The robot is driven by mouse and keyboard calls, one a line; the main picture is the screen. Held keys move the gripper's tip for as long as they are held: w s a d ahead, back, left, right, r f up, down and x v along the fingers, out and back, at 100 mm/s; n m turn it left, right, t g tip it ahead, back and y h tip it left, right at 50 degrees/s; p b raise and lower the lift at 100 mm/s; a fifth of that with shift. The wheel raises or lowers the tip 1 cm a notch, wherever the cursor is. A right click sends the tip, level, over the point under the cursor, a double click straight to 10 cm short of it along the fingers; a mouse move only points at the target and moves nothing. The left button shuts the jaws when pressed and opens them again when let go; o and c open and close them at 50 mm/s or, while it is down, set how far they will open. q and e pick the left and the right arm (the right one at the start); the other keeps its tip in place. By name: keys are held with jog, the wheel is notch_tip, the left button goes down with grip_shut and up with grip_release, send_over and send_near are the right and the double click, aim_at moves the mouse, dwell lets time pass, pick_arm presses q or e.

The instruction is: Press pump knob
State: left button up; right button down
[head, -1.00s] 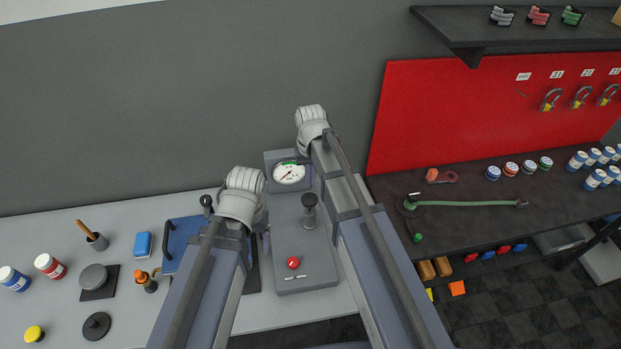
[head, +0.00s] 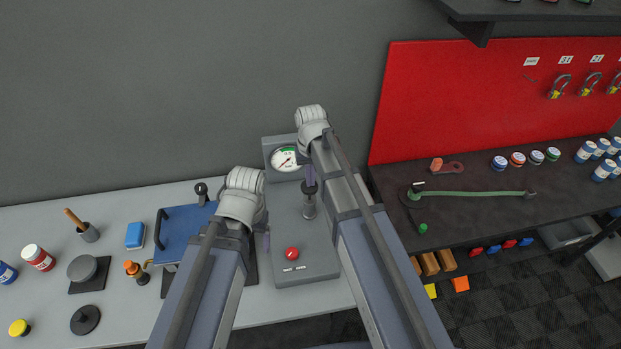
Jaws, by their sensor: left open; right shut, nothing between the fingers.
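The grey pump unit (head: 318,262) stands on the light bench in the middle of the head view. It has a round white gauge (head: 284,159) with a green arc, a red button (head: 292,254) and a dark pump knob (head: 309,188) on a grey cylinder. My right gripper (head: 309,178) is shut and empty, pointing down at the knob; its tips look at or just above it, and contact cannot be told. The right arm covers the gauge's right edge. My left gripper (head: 266,242) is open and mostly hidden behind its own arm, left of the unit.
A blue plate (head: 185,232) with a black handle lies left of the unit. Jars, an orange-topped bottle (head: 136,270) and black discs stand further left. On the right, a dark bench (head: 470,220) holds a green-handled tool and several small tins. A red board (head: 460,100) hangs behind.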

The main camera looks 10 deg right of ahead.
aim_at(310, 190)
notch_tip(310, 190, down, 5)
jog(key=b, duration=0.4)
jog(key=shift+b, duration=0.35)
jog(key=shift+s+r, duration=0.15)
jog(key=shift+s, duration=0.05)
jog(key=shift+w+r+p, duration=0.15)
jog(key=shift+r+p, duration=0.35)
jog(key=shift+p, duration=0.25)
notch_tip(310, 190, up, 13)
jog(key=p, duration=1.3)
